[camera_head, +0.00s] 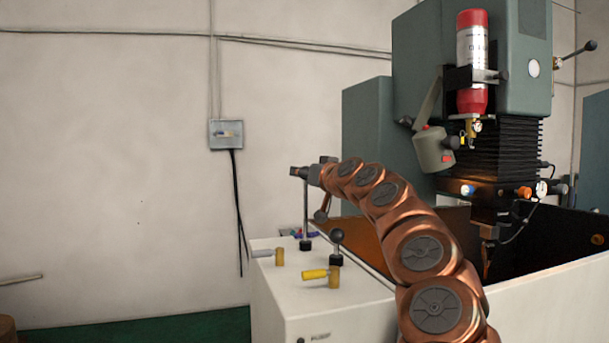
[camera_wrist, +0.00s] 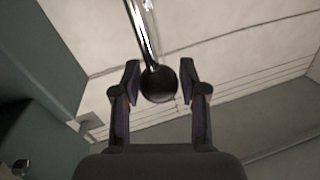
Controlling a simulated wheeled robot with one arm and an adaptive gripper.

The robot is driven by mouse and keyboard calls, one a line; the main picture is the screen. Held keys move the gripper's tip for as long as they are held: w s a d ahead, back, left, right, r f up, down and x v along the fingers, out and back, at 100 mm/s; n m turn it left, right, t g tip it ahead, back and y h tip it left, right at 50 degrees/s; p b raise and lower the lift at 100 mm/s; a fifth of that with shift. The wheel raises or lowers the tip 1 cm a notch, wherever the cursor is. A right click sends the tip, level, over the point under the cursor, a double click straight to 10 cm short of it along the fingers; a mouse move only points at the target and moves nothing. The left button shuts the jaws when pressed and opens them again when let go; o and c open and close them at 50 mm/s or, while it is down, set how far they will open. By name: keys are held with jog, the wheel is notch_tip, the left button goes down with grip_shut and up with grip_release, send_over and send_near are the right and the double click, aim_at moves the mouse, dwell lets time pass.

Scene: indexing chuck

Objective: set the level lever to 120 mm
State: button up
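A thin upright lever (camera_head: 305,212) on a dark base stands on the white cabinet top; it is likely the level lever, though no label is readable. Its upper end is hidden at my gripper (camera_head: 300,173) in the head view. In the wrist view, the lever shows as a shiny rod (camera_wrist: 139,30) ending in a black ball knob (camera_wrist: 159,84). My gripper (camera_wrist: 160,78) is open, with one finger on each side of the knob and small gaps visible. No 120 mm mark can be read.
A shorter black-knobbed lever (camera_head: 337,238), a yellow handle (camera_head: 320,276) and a grey-and-yellow handle (camera_head: 266,254) stand close by on the white cabinet (camera_head: 300,300). The tall green machine (camera_head: 420,60) with its open tank is to the right. The left wall side is free.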

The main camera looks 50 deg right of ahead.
jog(key=shift+o, duration=1.4)
jog(key=v, duration=1.2)
